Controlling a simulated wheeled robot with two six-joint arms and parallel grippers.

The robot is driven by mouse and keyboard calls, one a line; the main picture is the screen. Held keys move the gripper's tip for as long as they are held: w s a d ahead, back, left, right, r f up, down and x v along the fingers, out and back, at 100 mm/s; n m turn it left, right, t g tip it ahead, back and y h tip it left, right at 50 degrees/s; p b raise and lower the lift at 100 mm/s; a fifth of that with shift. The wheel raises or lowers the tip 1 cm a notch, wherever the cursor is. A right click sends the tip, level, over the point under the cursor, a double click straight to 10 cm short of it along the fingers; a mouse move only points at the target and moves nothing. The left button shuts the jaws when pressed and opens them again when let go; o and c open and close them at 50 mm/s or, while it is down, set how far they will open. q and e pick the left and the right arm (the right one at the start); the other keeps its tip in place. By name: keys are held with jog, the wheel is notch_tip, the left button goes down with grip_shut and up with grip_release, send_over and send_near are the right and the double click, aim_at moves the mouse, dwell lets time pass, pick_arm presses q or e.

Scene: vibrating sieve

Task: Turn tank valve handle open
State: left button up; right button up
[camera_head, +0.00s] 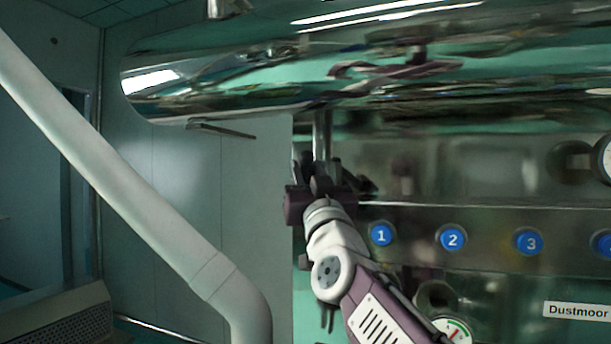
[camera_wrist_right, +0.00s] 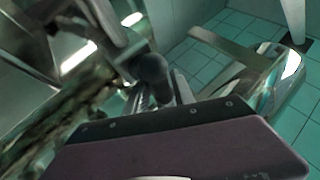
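A flat metal bar (camera_head: 222,130), which looks like a valve handle, sticks out under the left end of the shiny tank (camera_head: 150,95) in the head view. A similar flat bar also shows in the right wrist view (camera_wrist_right: 225,50). My right gripper (camera_head: 318,165) is upright at the lower end of a vertical metal pipe (camera_head: 322,132), to the right of and below the bar, apart from it. A dark rounded piece (camera_wrist_right: 155,75) shows close ahead of the gripper body in the wrist view; I cannot tell whether the fingers touch it. My left gripper is out of view.
A panel with several numbered blue buttons (camera_head: 453,239) stands right of my right arm. A gauge (camera_head: 453,331) and a label (camera_head: 577,310) are lower right.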

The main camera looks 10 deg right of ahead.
aim_at(308, 179)
jog(key=shift+s, duration=0.1)
jog(key=shift+s+f, duration=0.1)
jog(key=shift+f, duration=0.15)
jog(key=b+v, duration=0.3)
jog(key=v, duration=0.2)
jog(key=shift+f, duration=0.15)
jog(key=b+v, duration=0.1)
jog(key=v, duration=0.2)
jog(key=shift+s, duration=0.3)
